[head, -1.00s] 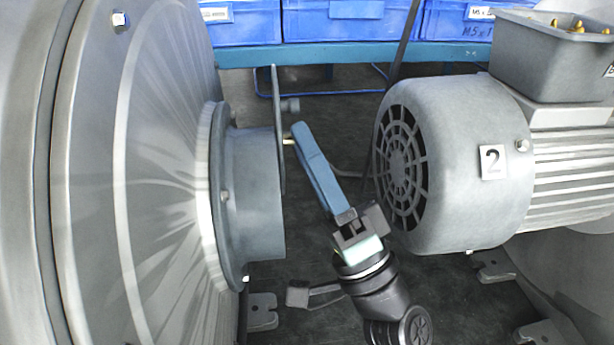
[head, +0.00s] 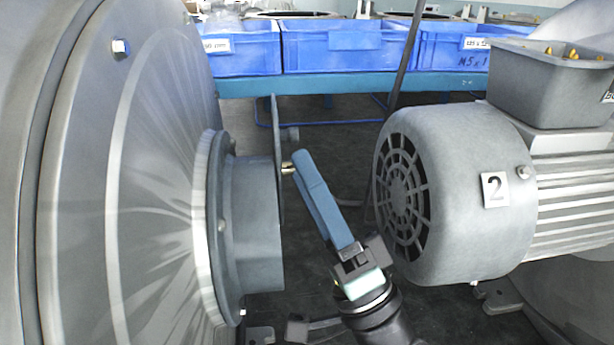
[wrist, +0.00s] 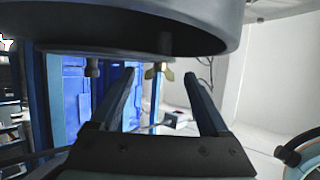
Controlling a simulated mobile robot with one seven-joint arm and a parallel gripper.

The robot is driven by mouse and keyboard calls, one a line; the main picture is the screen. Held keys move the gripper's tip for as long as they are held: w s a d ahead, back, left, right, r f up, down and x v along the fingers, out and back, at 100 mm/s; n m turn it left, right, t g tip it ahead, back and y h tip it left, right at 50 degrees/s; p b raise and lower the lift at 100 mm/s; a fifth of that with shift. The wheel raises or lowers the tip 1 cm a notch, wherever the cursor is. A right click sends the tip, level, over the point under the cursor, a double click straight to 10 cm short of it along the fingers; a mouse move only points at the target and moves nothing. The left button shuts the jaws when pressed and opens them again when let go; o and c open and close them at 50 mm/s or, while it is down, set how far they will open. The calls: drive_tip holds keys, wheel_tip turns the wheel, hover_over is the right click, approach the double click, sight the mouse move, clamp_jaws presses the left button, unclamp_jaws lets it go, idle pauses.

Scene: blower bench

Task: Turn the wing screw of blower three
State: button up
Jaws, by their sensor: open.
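A brass wing screw (wrist: 157,70) shows in the wrist view beneath a grey round housing. It lies between the lines of my two fingers, and I cannot tell if they touch it. In the head view, a small brass bit (head: 287,168) shows at the thin plate (head: 277,140) on the left blower's outlet. My gripper (head: 300,158) has its blue fingertips right beside that bit, on its right. In the wrist view my gripper (wrist: 160,75) is open, with a clear gap between the fingers. No number shows on the left blower (head: 150,200).
A grey motor (head: 455,185) labelled 2 stands close to the right of my gripper. A grey box (head: 545,85) sits on it. Blue bins (head: 350,50) stand on a shelf behind.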

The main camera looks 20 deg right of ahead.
drive_tip(key=b+v, duration=0.3)
drive_tip(key=v, duration=0.9)
drive_tip(key=shift+s+f, duration=0.3)
drive_tip(key=shift+d, duration=0.15)
